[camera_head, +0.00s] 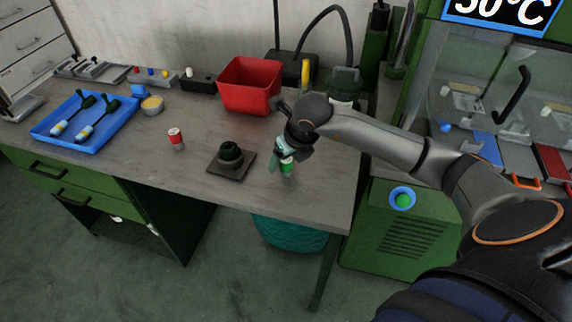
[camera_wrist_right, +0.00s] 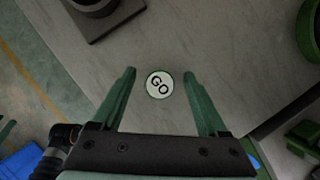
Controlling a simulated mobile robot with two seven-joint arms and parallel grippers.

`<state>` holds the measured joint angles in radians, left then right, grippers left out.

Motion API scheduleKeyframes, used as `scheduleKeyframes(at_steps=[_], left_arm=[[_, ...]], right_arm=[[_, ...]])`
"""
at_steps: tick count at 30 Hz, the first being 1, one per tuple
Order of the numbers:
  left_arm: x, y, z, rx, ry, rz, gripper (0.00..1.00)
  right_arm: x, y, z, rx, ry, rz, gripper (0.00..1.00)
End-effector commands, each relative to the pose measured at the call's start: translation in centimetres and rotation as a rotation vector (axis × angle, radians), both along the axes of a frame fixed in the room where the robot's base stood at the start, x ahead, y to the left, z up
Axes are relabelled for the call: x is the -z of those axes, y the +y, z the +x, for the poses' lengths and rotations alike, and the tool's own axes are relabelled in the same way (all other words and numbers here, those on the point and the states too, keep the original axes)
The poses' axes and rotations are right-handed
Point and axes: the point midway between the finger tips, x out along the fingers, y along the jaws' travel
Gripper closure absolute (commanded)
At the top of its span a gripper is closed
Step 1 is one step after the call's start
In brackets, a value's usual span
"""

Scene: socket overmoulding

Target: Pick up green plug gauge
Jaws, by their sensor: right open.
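The green plug gauge (camera_head: 287,167) stands on the grey workbench, to the right of a dark square fixture. In the right wrist view its round white top, marked "GO" and rimmed in green, is the plug gauge (camera_wrist_right: 160,84). My right gripper (camera_head: 282,160) is over it, with the fingers pointing down. In the right wrist view the right gripper (camera_wrist_right: 160,80) is open, one finger on each side of the gauge, with gaps on both sides. The gauge's lower part is hard to make out. My left gripper is not in view.
The dark fixture (camera_head: 231,160) holds a round black part. A red and white cylinder (camera_head: 176,138) stands left of it. A red bin (camera_head: 249,86) and a blue tray (camera_head: 84,122) are farther back. The bench front is clear.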

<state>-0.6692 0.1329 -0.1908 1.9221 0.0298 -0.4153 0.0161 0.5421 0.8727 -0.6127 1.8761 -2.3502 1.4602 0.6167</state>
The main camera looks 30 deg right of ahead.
Motion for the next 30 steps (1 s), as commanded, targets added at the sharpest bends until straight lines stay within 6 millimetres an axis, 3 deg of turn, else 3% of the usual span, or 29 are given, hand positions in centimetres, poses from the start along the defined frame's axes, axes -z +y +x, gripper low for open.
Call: scheduleKeyframes(at_steps=[5,25,30], left_arm=[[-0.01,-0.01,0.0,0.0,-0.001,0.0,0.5],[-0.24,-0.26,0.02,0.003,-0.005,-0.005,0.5],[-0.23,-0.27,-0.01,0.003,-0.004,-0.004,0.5]], right_arm=[[0.04,0.01,0.01,0.0,0.0,0.0,0.24],[-0.01,-0.01,0.01,0.001,0.0,0.0,0.98],[-0.03,-0.01,0.01,0.001,0.0,0.0,1.0]])
